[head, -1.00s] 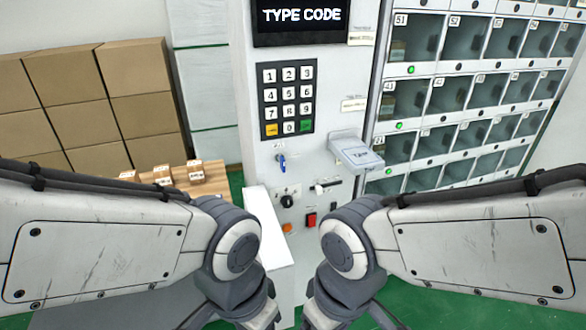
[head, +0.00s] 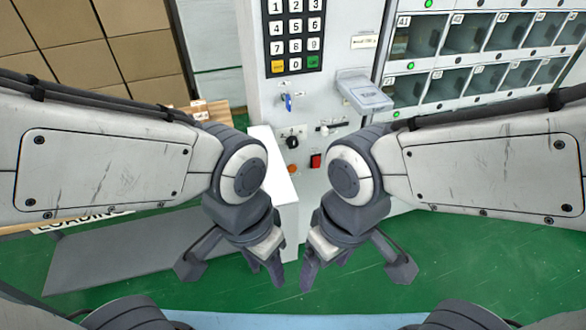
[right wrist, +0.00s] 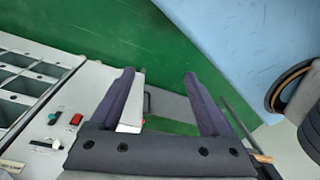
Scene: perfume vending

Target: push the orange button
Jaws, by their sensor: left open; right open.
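The orange button (head: 293,168) is a small round button low on the front of the white vending machine (head: 262,100), just left of a red button (head: 315,161). It shows between my two arms in the head view. My left gripper (head: 232,270) is open and empty, lower in the picture and left of the button. My right gripper (head: 355,272) is open and empty, lower and to the right. Neither touches the machine. In the right wrist view, the open right fingers (right wrist: 160,78) hang over the floor and a white ledge; I cannot make out the orange button there.
A keypad (head: 293,35), a blue key (head: 286,101) and a black knob (head: 292,142) are above the button. A white ledge (head: 272,160) juts out left of it. Glass-fronted lockers (head: 460,85) stand right, brown boxes (head: 60,50) left. Green floor (head: 440,255) lies open in front.

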